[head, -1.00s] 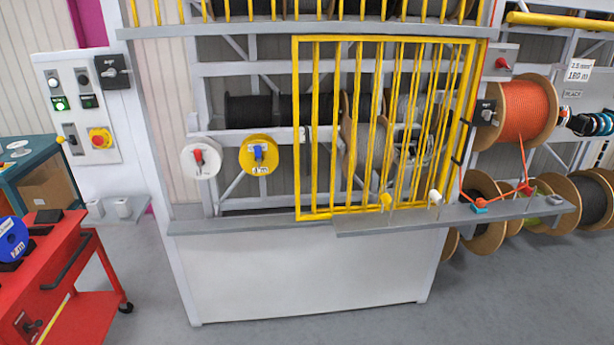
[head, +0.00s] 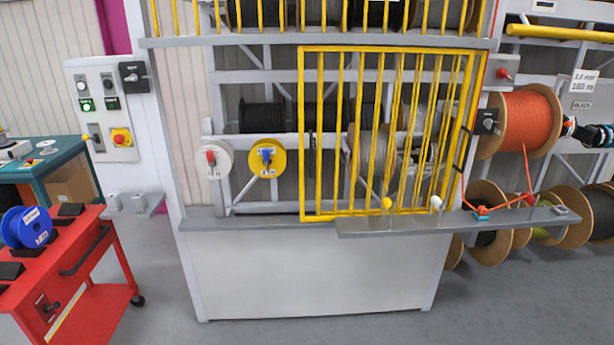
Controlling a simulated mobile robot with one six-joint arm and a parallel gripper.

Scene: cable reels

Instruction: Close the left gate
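A yellow barred gate (head: 320,130) stands upright in the right part of the machine's front opening. More yellow bars overlap behind its right part, so I cannot tell whether these are a second gate. The left part of the opening is uncovered, and a white reel (head: 218,160) with a red knob and a yellow reel (head: 266,158) with a blue knob show there. My gripper is not in view.
A grey ledge (head: 510,219) juts out at the front right. A red cart (head: 70,270) carrying a blue reel (head: 27,228) stands at the lower left. A control panel (head: 104,108) is on the left post. Large cable reels, one orange (head: 526,118), stand at the right. Grey floor is clear in front.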

